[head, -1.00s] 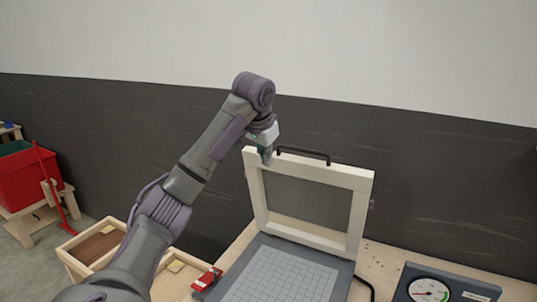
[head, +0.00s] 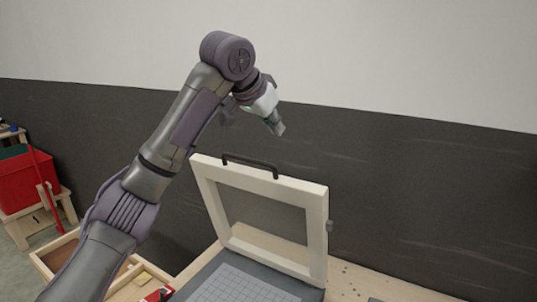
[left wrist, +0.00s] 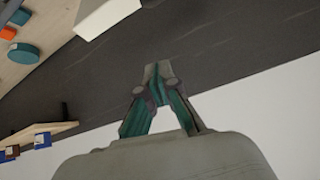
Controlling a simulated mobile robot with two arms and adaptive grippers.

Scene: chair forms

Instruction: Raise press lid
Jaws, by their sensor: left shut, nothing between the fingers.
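The press lid (head: 317,235), a cream frame around a dark panel, stands raised and nearly upright, tilted slightly back. Its black handle (head: 250,166) is on the top edge. The press base (head: 240,285), a dark bed with a light grid, lies below it, cut off by the picture's bottom. My left gripper (head: 277,128) is shut and empty, above the lid's top edge and apart from the handle. Its closed fingers also show in the left wrist view (left wrist: 157,72). A pale block at the top there (left wrist: 105,15) looks like part of the lid frame. My right gripper is not seen.
A wooden tray (head: 50,250) and a red item (head: 158,294) are left of the press. A red bin (head: 25,180) stands at far left. The dark-and-white wall is behind the lid.

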